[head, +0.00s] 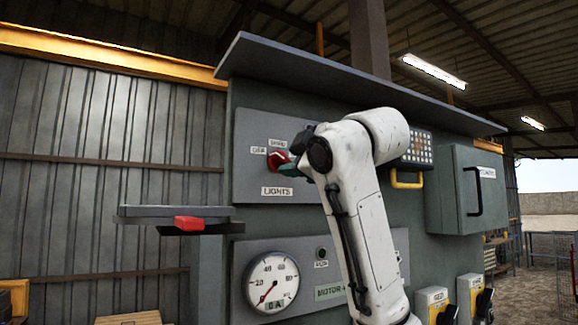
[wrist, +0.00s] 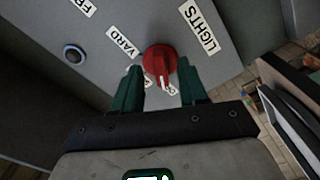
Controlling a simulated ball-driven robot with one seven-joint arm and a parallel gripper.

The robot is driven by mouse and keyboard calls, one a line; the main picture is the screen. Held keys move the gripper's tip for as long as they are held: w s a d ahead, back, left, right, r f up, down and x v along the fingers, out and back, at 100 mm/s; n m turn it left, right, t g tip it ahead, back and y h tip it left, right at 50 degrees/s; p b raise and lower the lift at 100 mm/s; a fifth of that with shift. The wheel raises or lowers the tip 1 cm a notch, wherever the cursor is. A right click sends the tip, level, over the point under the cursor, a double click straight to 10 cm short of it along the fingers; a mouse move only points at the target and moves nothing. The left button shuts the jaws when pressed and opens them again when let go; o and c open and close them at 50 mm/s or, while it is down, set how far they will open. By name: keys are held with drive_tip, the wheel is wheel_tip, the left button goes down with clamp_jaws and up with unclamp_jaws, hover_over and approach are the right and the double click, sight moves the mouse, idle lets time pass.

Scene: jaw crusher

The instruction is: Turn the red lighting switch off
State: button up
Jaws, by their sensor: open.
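The red lighting switch (head: 276,158) is a round knob on a grey panel, above a LIGHTS label (head: 277,191) and near OFF and YARD labels. In the wrist view the red knob (wrist: 160,60) has a white mark at its lower edge, toward my gripper. A small label below it is mostly hidden. My gripper (head: 288,168) is at the switch, partly hidden behind my own wrist. In the wrist view its green fingers (wrist: 160,76) are open, one on each side of the knob, with nothing held. Whether a finger touches the knob I cannot tell.
A dark shelf-like plate with a red block (head: 188,223) juts out left of the panel. A round gauge (head: 271,282) sits below. A yellow handle (head: 406,180) and a grey box with a black handle (head: 468,188) are to the right. An overhanging roof edge (head: 340,75) runs above.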

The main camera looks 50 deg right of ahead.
drive_tip(key=b+v, duration=0.2)
drive_tip(key=v, duration=0.6)
drive_tip(key=shift+s, duration=0.2)
drive_tip(key=shift+a, duration=0.1)
